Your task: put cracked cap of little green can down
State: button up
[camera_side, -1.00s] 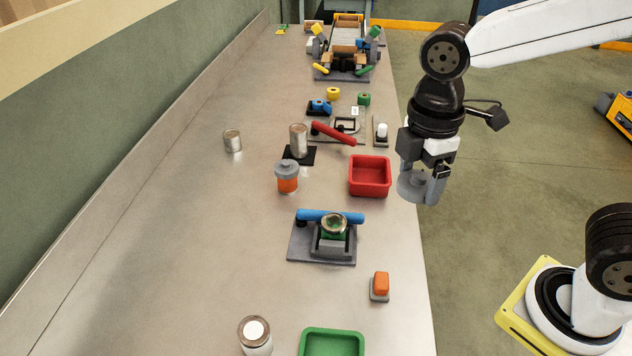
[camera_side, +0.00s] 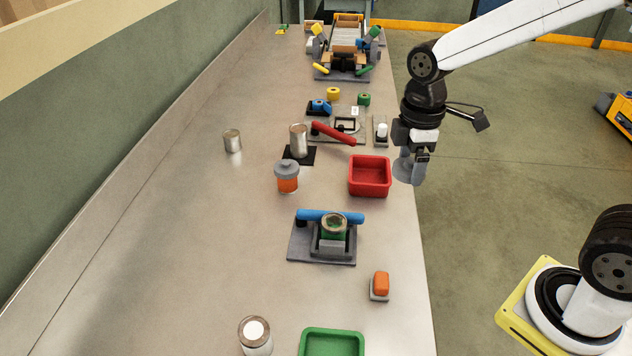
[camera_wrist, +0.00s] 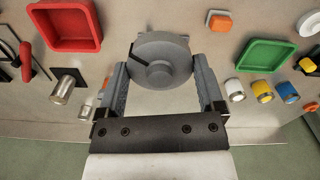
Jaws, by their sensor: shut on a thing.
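My gripper (camera_side: 411,168) is shut on a grey round cap (camera_wrist: 162,62) with a raised centre knob. A dark crack line shows on the cap's left side in the wrist view. The cap is held between both fingers, in the air near the bench's right edge, right of the red tray (camera_side: 369,178). The little green can (camera_side: 333,230) sits upright in a grey clamp fixture (camera_side: 330,250) with a blue lever (camera_side: 330,216) behind it. A green tray (camera_side: 332,344) lies at the near edge of the side view.
An orange jar with a grey cap (camera_side: 287,180) stands left of the red tray. An orange button (camera_side: 380,285) lies right of the fixture. A can on a black pad (camera_side: 299,142) and a red lever (camera_side: 334,133) are farther back. The bench's left side is mostly clear.

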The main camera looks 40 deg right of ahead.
jog(key=w+d+f+m, duration=0.2)
jog(key=d+f, duration=0.2)
jog(key=d, duration=0.3)
jog(key=shift+w+d+f, duration=0.2)
jog(key=shift+w, duration=0.1)
jog(key=shift+w, duration=0.1)
send_over(368, 181)
jog(key=s, duration=0.1)
notch_tip(368, 181, down, 9)
jog(key=shift+s+a+r, duration=0.1)
jog(key=shift+w+f, duration=0.25)
jog(key=shift+w+f, duration=0.2)
jog(key=shift+f, duration=1.65)
jog(key=shift+f, duration=0.35)
